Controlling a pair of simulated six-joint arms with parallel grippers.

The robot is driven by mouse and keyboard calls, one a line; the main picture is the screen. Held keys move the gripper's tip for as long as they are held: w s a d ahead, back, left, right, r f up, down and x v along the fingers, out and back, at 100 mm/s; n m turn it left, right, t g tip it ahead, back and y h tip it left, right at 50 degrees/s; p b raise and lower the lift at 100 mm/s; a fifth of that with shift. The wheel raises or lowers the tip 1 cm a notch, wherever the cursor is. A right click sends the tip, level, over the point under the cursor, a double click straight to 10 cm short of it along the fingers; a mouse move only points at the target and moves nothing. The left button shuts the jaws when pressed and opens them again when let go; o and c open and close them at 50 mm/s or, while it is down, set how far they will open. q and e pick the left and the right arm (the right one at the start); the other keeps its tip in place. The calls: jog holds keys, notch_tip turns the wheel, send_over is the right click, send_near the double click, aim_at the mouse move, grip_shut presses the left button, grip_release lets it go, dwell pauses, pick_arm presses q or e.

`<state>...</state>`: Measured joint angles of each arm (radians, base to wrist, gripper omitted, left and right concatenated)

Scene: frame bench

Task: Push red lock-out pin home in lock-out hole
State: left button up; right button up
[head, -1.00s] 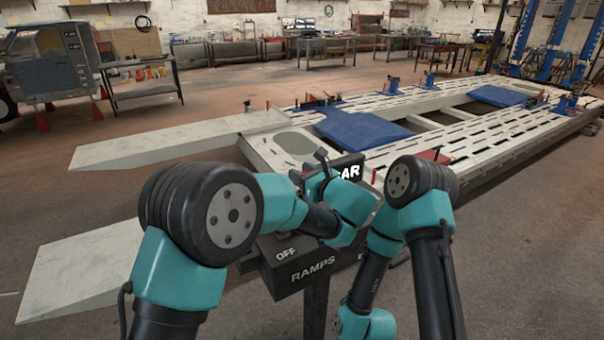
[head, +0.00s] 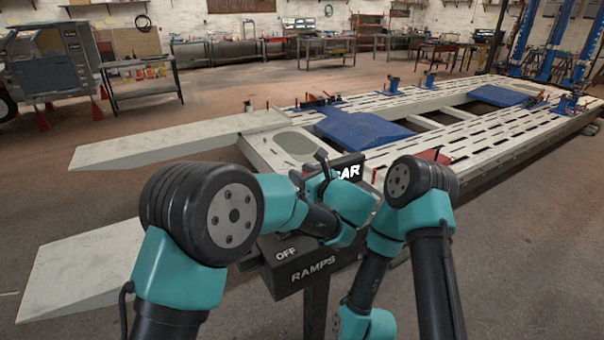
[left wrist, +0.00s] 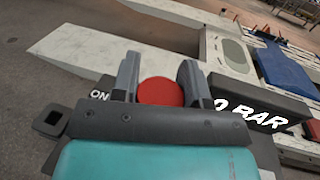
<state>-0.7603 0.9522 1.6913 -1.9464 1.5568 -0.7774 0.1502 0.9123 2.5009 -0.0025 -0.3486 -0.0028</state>
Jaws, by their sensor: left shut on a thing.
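A red round pin head (left wrist: 161,92), the lock-out pin, sits between the fingers of my left gripper (left wrist: 160,74) in the left wrist view. The gripper is shut on it. In the head view my left gripper (head: 316,172) is over the dark control box (head: 303,272), and the pin is hidden there. The pin's shank and its seat are out of sight, so I cannot tell how deep it is. A dark tab with a square opening (left wrist: 49,120) sticks out at the box's left; I cannot tell whether it is the lock-out hole. My right gripper is not in view.
A dark panel with white "BAR" lettering (head: 350,170) stands close behind my left gripper. Pale ramps (head: 80,265) and a slotted lift frame (head: 470,155) with a blue pad (head: 362,129) lie beyond. Open floor shows to the left.

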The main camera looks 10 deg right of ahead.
pick_arm(q)
jog(key=shift+f, duration=2.95)
jog(key=o, duration=1.2)
jog(key=shift+o, duration=0.2)
notch_tip(320, 180, up, 12)
jog(key=shift+f, duration=0.1)
jog(key=s+a, duration=0.2)
jog(key=a, duration=0.7)
jog(key=s+a, duration=0.3)
jog(key=a, duration=0.6)
jog(key=shift+a+r, duration=0.2)
jog(key=shift+r, duration=0.25)
